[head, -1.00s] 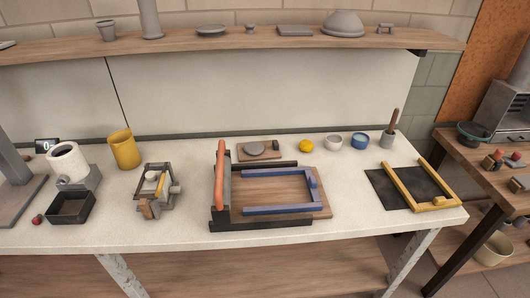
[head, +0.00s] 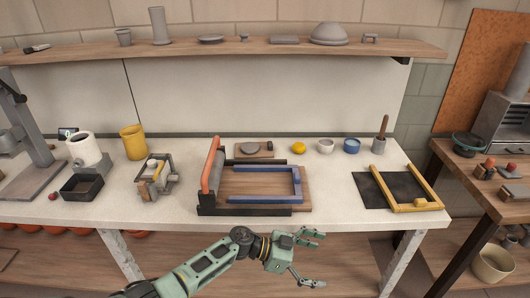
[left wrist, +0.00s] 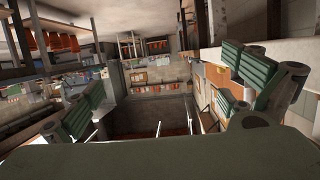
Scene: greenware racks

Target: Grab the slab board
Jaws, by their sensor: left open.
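A brown wooden board (head: 292,183), which looks like the slab board, lies flat on the table with a blue U-shaped frame (head: 262,199) on it. Its left end meets a dark press-like device with an orange handle (head: 211,165). A smaller wooden board (head: 242,155) with a grey disc lies behind it. My left gripper (head: 312,259) is open and empty in front of the table's front edge, below and slightly right of the large board. The left wrist view shows its open green fingers (left wrist: 165,105) with nothing between them. My right gripper is not in view.
A black mat (head: 372,188) with a yellow frame (head: 418,206) lies at the right. A yellow lemon-like item (head: 299,148) and small bowls (head: 326,146) stand behind. The table's front strip is clear.

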